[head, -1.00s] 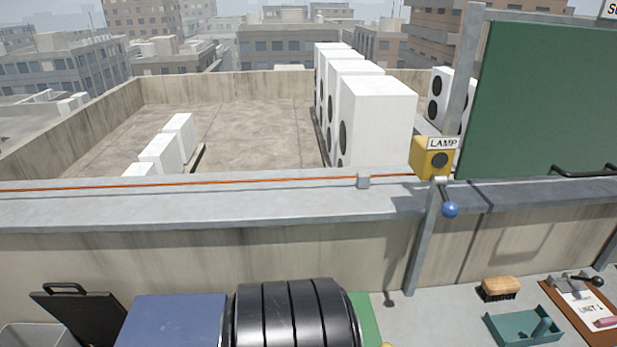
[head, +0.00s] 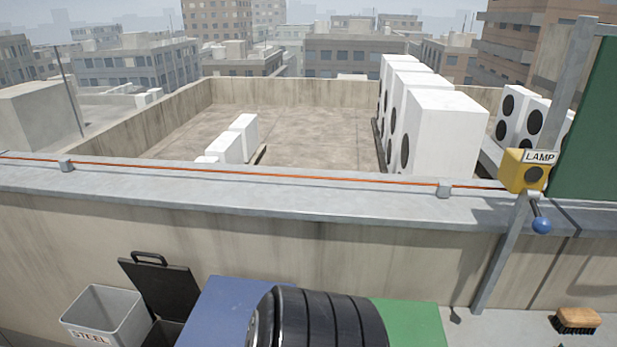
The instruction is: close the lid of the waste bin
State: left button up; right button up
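The waste bin (head: 165,334) is at the lower left in the head view, a dark bin mostly cut off by the bottom edge. Its black lid (head: 164,290) with a loop handle on top stands up, tilted back toward the parapet wall, so the bin is open. Neither of my grippers is in view, and nothing is seen touching the lid.
A grey open bin marked STEEL (head: 108,312) stands just left of the waste bin. A blue surface (head: 225,310) is to its right, then a green one (head: 415,322). The concrete parapet (head: 260,245) runs behind. A brush (head: 576,320) lies at the right.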

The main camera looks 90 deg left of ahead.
aim_at(171, 291)
jog(key=u, duration=0.5)
jog(key=i+u, duration=0.1)
jog(key=u, duration=1.45)
jog(key=i+l+u, duration=0.1)
jog(key=u, duration=0.95)
jog(key=l+u, duration=0.15)
jog(key=u, duration=0.9)
